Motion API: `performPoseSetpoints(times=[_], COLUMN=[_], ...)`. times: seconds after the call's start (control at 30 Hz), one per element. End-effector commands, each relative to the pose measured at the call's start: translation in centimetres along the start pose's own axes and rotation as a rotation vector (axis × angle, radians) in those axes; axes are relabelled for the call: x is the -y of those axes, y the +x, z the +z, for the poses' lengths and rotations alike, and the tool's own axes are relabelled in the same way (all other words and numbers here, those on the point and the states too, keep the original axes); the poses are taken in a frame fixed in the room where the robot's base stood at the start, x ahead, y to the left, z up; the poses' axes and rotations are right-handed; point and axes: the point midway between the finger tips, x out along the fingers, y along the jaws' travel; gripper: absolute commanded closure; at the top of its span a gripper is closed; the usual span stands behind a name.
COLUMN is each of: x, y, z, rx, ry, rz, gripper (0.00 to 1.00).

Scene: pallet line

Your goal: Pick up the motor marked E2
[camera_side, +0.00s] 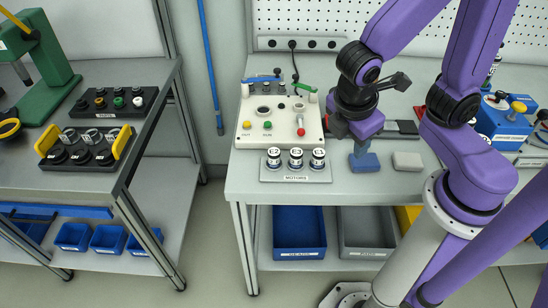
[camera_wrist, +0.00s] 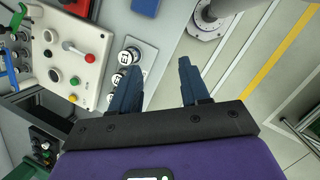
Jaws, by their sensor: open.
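Three round motors with white marked tops stand in a row on a light plate labelled MOTORS (camera_side: 296,177) at the table's front edge in the side view. The left one (camera_side: 274,157) appears to read E2; the middle motor (camera_side: 296,157) and right motor (camera_side: 318,157) carry other marks that are hard to read. In the wrist view, motors (camera_wrist: 124,57) show left of the fingers, partly hidden by the left finger. My gripper (camera_side: 362,148) is open and empty, to the right of the motors in the side view. Its fingers (camera_wrist: 159,66) are spread apart in the wrist view.
A cream control panel (camera_side: 250,130) with buttons and a red-knobbed lever stands behind the motors. A blue block (camera_side: 368,163) and a grey block (camera_side: 407,161) lie to their right. Bins (camera_side: 299,253) sit on the shelf below. A second bench (camera_side: 120,165) stands left.

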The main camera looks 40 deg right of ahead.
Motion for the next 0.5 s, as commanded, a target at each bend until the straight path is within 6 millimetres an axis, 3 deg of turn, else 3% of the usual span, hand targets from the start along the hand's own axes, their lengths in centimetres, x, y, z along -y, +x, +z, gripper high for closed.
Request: performPoseSetpoints(times=[0.2,0.5], x=[-2.6,-4.4], y=[1.0,2.5], z=[-5.5,-13.3], rx=[0.228,0.529], ry=[-0.202,-0.470], rz=[0.125,0.299], gripper=[0.54,0.54])
